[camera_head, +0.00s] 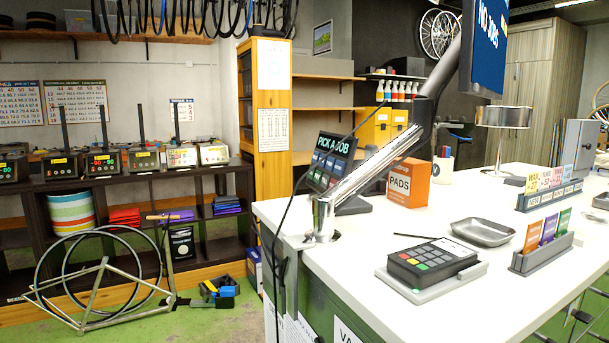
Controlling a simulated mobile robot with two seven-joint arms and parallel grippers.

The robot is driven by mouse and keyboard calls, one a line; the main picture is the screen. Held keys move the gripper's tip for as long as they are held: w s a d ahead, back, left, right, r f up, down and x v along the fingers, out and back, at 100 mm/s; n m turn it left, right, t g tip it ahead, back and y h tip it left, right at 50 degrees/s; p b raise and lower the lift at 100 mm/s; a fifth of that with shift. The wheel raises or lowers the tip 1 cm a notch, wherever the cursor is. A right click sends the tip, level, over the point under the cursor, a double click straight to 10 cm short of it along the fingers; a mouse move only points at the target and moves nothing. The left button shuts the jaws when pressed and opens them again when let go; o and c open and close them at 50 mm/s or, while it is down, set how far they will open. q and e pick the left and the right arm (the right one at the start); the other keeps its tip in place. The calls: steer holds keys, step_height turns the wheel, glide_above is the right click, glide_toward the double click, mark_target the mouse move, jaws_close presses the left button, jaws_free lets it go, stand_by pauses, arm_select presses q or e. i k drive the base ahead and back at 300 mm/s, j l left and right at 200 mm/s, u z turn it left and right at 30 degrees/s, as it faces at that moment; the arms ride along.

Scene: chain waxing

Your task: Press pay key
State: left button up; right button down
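A dark card terminal (432,259) lies on a light grey stand (425,291) near the front of the white counter. Its keypad (420,260) has pale keys and a few coloured ones, with red, yellow and green showing. The keys are too small to read, so I cannot tell which one is marked pay. The terminal's top face is uncovered. Neither of my grippers shows in the head view.
A chrome monitor arm (365,175) rises left of the terminal. A bicycle frame (95,290) stands on the floor.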

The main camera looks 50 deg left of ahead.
mark_target(317, 178)
steer(key=k+j, duration=0.1)
steer(key=j, duration=4.6)
